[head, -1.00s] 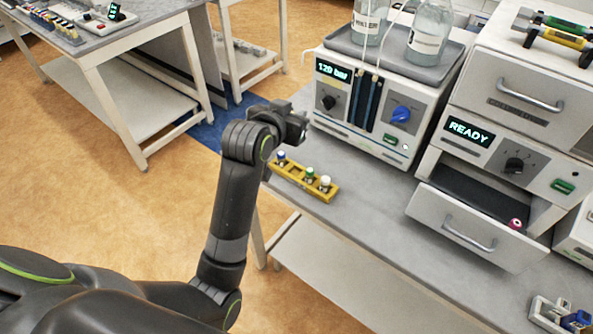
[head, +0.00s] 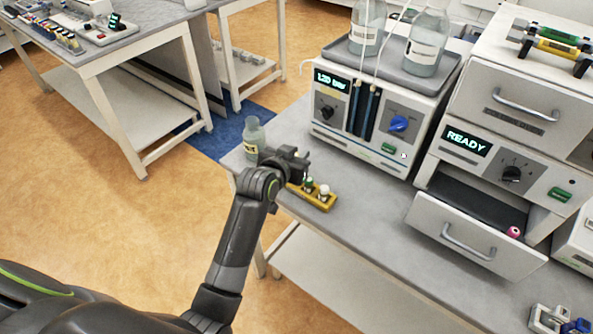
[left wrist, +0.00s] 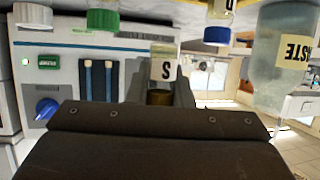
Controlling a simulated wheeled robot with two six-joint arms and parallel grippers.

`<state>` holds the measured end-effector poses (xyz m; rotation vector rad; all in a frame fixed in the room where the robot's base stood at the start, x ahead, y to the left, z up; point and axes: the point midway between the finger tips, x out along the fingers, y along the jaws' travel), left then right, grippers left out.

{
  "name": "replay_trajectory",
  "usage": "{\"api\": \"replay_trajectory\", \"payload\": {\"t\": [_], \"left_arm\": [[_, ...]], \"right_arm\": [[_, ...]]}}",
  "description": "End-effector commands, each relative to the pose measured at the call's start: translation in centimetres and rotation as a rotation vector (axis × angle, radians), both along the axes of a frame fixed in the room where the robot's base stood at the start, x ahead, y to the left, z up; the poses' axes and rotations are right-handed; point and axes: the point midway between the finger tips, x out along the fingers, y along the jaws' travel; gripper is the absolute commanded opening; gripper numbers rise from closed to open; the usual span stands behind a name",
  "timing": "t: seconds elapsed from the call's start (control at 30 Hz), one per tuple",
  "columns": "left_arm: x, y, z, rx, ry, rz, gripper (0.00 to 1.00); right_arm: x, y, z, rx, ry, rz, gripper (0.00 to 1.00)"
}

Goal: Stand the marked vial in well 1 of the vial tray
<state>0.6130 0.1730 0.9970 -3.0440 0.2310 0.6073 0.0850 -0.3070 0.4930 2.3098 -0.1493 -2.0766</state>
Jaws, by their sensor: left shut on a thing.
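My left gripper (head: 299,163) is shut on a small glass vial with a white label marked "S" (left wrist: 163,71), seen between the fingers in the left wrist view. That view is upside down; the vial looks roughly upright. In the head view the wrist hides the vial. The yellow vial tray (head: 327,205) lies at the bench's near edge, just below and right of the gripper. Its white-capped vial (head: 324,191) and green-capped vial (head: 309,184) show. A blue-capped vial (left wrist: 217,34) shows in the left wrist view. The well numbers cannot be read. My right gripper is out of view.
A waste bottle (head: 254,138) stands on the bench's left corner, close behind my wrist. A pump unit (head: 365,150) with bottles on top stands behind the tray. An open drawer (head: 465,238) juts out at the right, with a pink-capped item (head: 514,232). Bench between is clear.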

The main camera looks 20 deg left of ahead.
Motion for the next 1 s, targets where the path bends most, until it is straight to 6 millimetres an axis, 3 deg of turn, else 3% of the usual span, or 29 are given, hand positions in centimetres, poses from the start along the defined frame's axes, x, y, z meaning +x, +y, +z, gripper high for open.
{"api": "replay_trajectory", "payload": {"t": [0.4, 0.9, 0.93, 1.0], "left_arm": [[0.0, 0.0, -4.7, -0.001, 0.002, 0.000, 0.00], [0.0, 0.0, -5.8, 0.000, 0.000, 0.001, 0.00], [0.0, 0.0, -5.7, 0.001, -0.001, 0.001, 0.23], [0.0, 0.0, -5.6, 0.001, -0.001, 0.001, 0.32]], "right_arm": [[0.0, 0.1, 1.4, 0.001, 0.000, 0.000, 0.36], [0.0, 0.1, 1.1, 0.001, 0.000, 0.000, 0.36], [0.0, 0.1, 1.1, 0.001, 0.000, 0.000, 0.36], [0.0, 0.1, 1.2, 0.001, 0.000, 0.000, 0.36]]}}
